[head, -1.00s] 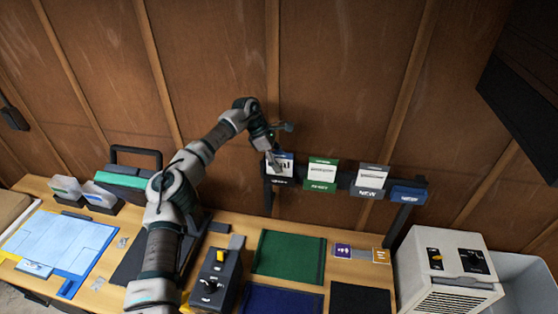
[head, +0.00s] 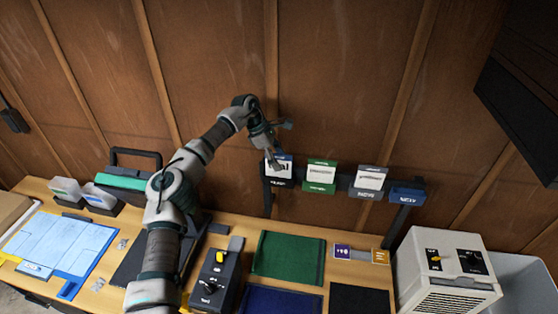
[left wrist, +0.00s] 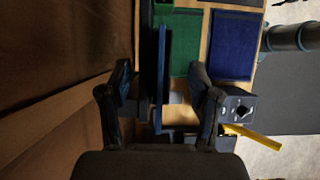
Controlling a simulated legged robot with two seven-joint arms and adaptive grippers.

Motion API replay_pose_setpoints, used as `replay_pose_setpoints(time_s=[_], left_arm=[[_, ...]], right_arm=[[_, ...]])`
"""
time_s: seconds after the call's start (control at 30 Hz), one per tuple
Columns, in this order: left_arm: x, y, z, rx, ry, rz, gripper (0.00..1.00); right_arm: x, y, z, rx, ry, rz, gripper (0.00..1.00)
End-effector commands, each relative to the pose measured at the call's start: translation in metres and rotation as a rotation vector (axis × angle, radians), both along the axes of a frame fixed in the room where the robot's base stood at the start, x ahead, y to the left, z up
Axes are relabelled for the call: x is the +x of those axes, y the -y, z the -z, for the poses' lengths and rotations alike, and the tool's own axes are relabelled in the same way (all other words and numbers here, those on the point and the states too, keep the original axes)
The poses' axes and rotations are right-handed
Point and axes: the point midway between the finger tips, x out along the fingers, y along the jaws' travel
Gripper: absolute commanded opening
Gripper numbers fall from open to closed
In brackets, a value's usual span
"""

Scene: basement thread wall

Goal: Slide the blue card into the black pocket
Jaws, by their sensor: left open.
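A blue card with a white panel (head: 281,165) stands at the left end of the wall rack, at a dark holder. My left gripper (head: 275,158) is right at this card and partly covers it. In the left wrist view, my open left gripper (left wrist: 164,98) has one finger on each side of a blue upright plate (left wrist: 161,70), seen edge-on. I cannot tell whether either finger touches it. A flat black piece (head: 360,299) lies at the table's front right; I cannot tell whether this or the dark holder is the black pocket. My right gripper is not in view.
The rack also carries a green holder (head: 319,187), a grey holder (head: 368,183) and a blue one (head: 407,193). Green (head: 288,256) and navy (head: 280,301) flat pieces lie on the table. A beige box (head: 445,270) stands at right. The wooden wall is close behind.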

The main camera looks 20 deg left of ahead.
Motion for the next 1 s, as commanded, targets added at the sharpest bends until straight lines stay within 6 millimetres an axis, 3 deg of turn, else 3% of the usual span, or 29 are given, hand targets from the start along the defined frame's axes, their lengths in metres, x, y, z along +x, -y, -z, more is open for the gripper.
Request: replay_pose_setpoints(time_s=[0.27, 1.0], left_arm=[[0.0, 0.0, -0.016, 0.001, 0.0, 0.0, 0.62], [0.001, 0.0, -0.057, -0.001, 0.001, 0.001, 0.62]], right_arm=[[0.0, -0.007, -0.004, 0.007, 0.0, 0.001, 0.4], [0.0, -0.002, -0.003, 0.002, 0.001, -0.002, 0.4]])
